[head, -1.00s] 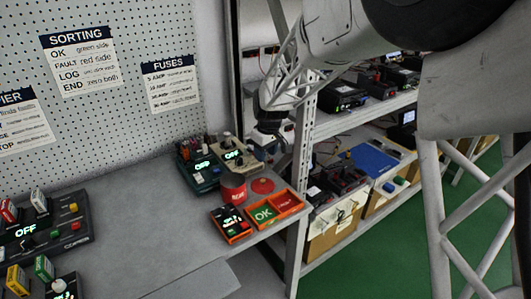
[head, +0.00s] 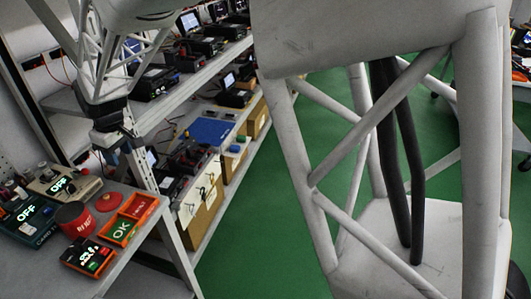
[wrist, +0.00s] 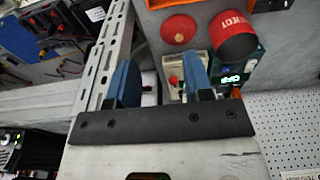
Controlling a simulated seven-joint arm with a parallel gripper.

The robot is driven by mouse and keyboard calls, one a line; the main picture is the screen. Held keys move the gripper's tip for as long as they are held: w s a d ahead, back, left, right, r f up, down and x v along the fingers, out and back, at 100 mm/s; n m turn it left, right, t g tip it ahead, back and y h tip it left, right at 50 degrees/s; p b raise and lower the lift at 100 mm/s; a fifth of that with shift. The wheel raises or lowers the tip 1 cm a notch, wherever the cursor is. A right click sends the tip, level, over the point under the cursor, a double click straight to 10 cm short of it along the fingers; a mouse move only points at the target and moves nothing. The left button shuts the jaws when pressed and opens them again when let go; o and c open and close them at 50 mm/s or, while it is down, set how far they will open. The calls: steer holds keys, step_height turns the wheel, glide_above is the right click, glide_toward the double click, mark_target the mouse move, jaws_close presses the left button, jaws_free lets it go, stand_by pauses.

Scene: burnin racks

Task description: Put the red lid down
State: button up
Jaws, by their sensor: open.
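The red lid (head: 109,202) lies flat on the grey bench near its right end, with nothing gripping it. It is a round red disc beside the red can (head: 76,219), apart from it. In the wrist view the lid (wrist: 179,29) and the can (wrist: 233,37), marked REJECT, show at the top. My gripper (wrist: 160,76) is open, its two blue fingers wide apart with nothing held between them. In the head view my gripper is beyond the lid, near the shelf post, and its fingertips are hard to make out.
An orange two-part tray (head: 131,219) with a green OK side and a small orange-framed device (head: 88,257) sit in front of the lid. Boxes with OFF displays (head: 28,222) stand behind and left. A perforated metal shelf post (head: 140,163) rises at the bench end.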

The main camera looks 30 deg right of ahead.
steer(key=s+d+r+m+t, duration=0.15)
steer(key=s+d+r, duration=0.25)
steer(key=s+d, duration=0.4)
steer(key=s+d+r+m, duration=0.3)
steer(key=s+d+r, duration=0.1)
steer(key=s+d, duration=0.45)
steer(key=s+d+m, duration=0.2)
steer(key=s+d, duration=0.2)
steer(key=s, duration=0.5)
steer(key=s+d+f+m+h, duration=0.1)
steer(key=s+d, duration=0.3)
steer(key=s, duration=0.6)
steer(key=shift+d+f+m, duration=0.15)
steer(key=shift+f+m, duration=0.1)
steer(key=shift+m, duration=0.5)
